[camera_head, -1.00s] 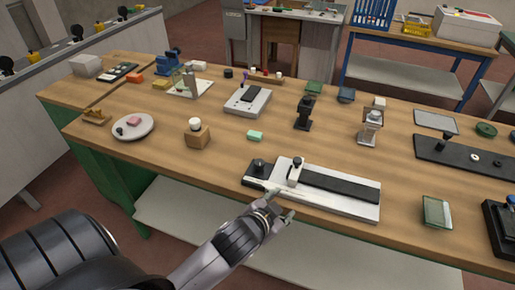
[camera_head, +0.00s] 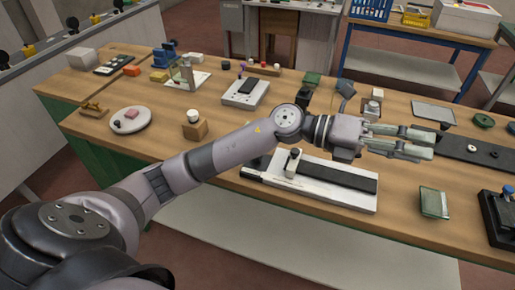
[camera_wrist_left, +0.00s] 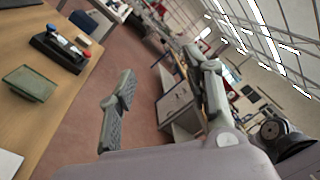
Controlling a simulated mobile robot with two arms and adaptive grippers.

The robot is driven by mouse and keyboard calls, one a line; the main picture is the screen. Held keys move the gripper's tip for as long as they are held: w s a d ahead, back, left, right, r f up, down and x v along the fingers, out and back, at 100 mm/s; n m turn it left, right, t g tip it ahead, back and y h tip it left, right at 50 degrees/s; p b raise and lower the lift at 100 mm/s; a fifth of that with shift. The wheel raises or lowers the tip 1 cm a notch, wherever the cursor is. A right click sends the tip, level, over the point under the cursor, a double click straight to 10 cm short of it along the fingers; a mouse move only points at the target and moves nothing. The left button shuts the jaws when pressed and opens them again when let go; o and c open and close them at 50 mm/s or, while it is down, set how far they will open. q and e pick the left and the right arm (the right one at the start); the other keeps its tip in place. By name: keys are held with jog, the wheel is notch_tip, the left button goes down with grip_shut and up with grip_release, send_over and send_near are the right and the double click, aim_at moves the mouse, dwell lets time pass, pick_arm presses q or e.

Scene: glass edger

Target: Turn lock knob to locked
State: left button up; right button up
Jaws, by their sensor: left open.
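A white fixture with a black strip (camera_head: 340,178) lies at the table's front edge in the head view. A black plate (camera_head: 470,152) with round knobs is on the right, partly behind my left gripper (camera_head: 430,143). I cannot tell which of these parts is the lock knob. My left gripper is open and empty, above the table between the white fixture and the black plate. Its spread fingers also show in the left wrist view (camera_wrist_left: 163,75). My right gripper is not in view.
A green block (camera_head: 434,202) and a black box with a blue-topped part (camera_head: 500,215) are at the right front; both also show in the left wrist view. A wooden block with a white knob (camera_head: 194,127) and a round plate (camera_head: 130,121) are on the left.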

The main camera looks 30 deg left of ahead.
pick_arm(q)
jog(key=w+a+f+m+g+y, duration=0.1)
jog(key=w+a+f+m+y, duration=0.1)
jog(key=a+f+y, duration=0.35)
jog(key=w+a+f+m+g+y, duration=0.2)
jog(key=a+f+y, duration=0.1)
jog(key=a+y, duration=0.4)
jog(key=a+r+n+y, duration=0.25)
jog(key=a+y, duration=0.35)
jog(key=a, duration=1.5)
jog(key=shift+m, duration=0.45)
jog(key=f, duration=0.5)
jog(key=f+p, duration=0.1)
jog(key=f, duration=0.4)
jog(key=f+p, duration=0.1)
jog(key=f, duration=0.4)
jog(key=shift+s+a+f, duration=0.1)
jog(key=shift+s+f, duration=0.3)
jog(key=shift+c, duration=0.5)
grip_shut()
